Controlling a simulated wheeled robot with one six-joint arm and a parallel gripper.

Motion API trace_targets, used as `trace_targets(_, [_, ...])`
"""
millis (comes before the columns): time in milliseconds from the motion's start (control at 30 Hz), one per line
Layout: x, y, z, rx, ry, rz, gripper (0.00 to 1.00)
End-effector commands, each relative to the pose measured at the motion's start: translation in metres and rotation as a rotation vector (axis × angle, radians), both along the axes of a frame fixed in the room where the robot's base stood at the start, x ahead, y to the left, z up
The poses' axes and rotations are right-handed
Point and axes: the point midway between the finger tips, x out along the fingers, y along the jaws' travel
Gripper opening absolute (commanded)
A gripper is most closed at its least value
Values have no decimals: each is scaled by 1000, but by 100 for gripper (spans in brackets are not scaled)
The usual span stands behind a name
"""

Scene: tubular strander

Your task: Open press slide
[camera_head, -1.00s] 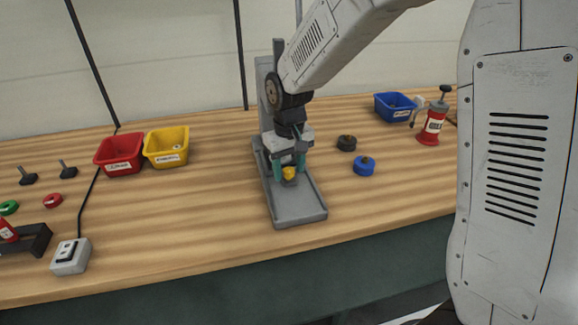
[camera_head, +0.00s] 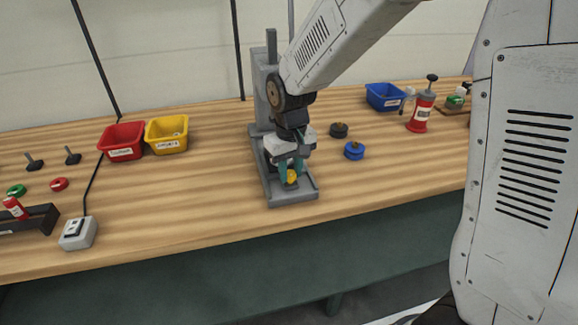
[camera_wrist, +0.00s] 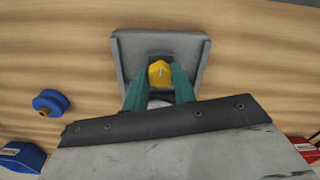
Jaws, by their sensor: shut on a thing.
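The grey press (camera_head: 262,90) stands upright on the wooden bench, its flat base tray (camera_head: 292,200) toward the front edge. A yellow knob (camera_head: 291,177) sits low over the tray; it also shows in the wrist view (camera_wrist: 160,73). My gripper (camera_head: 291,172) points down at the press, its teal fingers (camera_wrist: 158,85) on both sides of the yellow knob and shut on it. The slide body behind the knob is mostly hidden by my gripper and wrist.
A blue knob (camera_head: 354,151) and a black knob (camera_head: 339,130) lie right of the press. Red (camera_head: 122,142) and yellow (camera_head: 167,135) bins stand left. A switch box (camera_head: 78,233) sits front left.

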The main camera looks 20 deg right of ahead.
Motion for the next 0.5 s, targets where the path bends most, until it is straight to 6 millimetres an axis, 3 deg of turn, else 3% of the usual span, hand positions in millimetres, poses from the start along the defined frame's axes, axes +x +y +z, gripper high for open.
trace_targets(233, [-27,0,1,1,-2,0,0])
trace_targets(500, [-34,0,1,-1,-1,-1,0])
